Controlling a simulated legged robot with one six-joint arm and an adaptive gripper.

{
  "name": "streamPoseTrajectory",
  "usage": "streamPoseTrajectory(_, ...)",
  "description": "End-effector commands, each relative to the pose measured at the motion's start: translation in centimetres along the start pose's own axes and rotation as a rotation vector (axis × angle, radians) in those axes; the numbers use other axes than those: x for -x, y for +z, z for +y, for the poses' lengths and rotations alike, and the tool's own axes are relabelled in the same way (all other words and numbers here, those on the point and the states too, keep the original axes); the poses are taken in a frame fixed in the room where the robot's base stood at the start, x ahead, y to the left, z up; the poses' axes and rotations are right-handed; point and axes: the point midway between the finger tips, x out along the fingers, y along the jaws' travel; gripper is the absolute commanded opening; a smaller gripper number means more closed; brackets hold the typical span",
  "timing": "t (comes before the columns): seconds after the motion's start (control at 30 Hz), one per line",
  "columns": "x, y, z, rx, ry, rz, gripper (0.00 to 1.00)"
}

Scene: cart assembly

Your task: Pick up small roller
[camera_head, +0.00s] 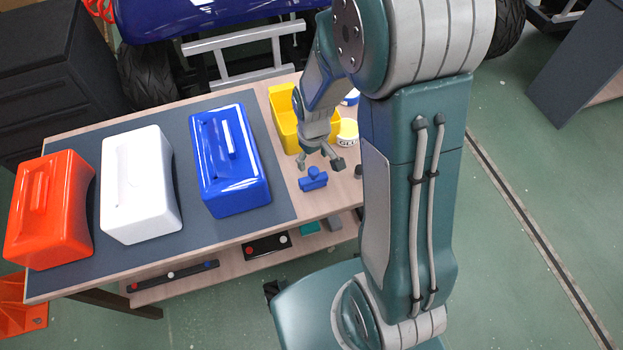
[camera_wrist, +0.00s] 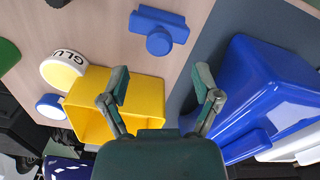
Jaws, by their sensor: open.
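A small blue piece (camera_head: 313,179), a bar with a round knob, lies on the bare wood at the right part of the table. It also shows at the top of the wrist view (camera_wrist: 158,28). It may be the small roller; I cannot tell for sure. My gripper (camera_head: 320,164) is open above the table, near the blue piece and apart from it. In the wrist view, my gripper's fingers (camera_wrist: 162,80) are spread with nothing between them. A small dark part (camera_head: 358,172) lies right of the blue piece, partly hidden by my arm.
A yellow bin (camera_head: 285,120) and a white glue tub (camera_head: 348,132) stand behind the blue piece. Blue (camera_head: 230,160), white (camera_head: 140,185) and orange (camera_head: 48,210) boxes stand on the grey mat to the left. A lower shelf (camera_head: 225,262) holds several small parts.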

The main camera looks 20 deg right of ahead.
Motion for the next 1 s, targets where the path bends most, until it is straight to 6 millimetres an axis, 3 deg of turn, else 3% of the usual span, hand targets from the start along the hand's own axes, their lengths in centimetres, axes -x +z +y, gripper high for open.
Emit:
streamPoseTrajectory(0.27, -2.5, 0.0, -0.1, -0.001, 0.000, -0.002, 0.81)
streamPoseTrajectory(0.53, -6.2, -0.1, -0.4, -0.002, 0.000, -0.002, 0.81)
streamPoseTrajectory(0.87, -6.9, -0.2, -0.3, -0.002, 0.000, 0.002, 0.81)
streamPoseTrajectory(0.97, -6.9, -0.2, -0.3, -0.002, 0.001, 0.001, 0.41)
streamPoseTrajectory(1.0, -6.9, -0.2, -0.3, -0.002, 0.001, 0.001, 0.23)
